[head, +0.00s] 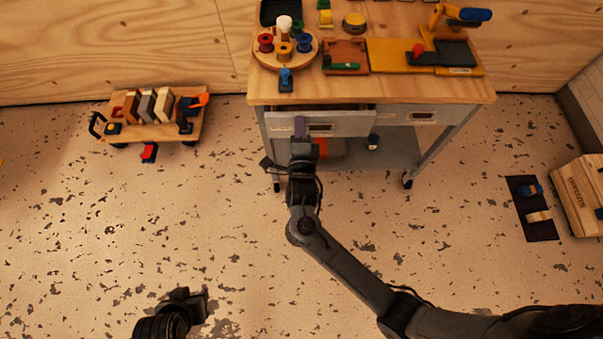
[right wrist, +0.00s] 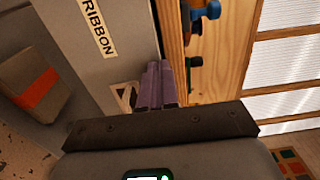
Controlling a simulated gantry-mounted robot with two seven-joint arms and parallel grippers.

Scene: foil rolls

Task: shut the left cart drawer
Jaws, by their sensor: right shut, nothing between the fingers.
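The wooden-topped cart (head: 440,92) stands at the upper middle of the head view. Its left drawer (head: 355,125) has a grey front that stands out from the cart, with a dark gap behind it, so it is partly open. In the right wrist view the drawer front (right wrist: 75,50) bears a "RIBBON" label. My right gripper (head: 299,122) is shut and empty at the left part of this front; its purple fingers (right wrist: 157,82) look close to the face, contact unclear. My left gripper (head: 190,298) is low at the left, away from the cart, its fingers unclear.
The right drawer (head: 424,116) looks flush. The cart top holds a round spool stand (head: 285,48) and trays. A grey lower shelf (head: 395,150) lies below the drawers. A small wooden trolley (head: 150,125) stands at left; a dark mat (head: 532,208) lies at right. The floor between is clear.

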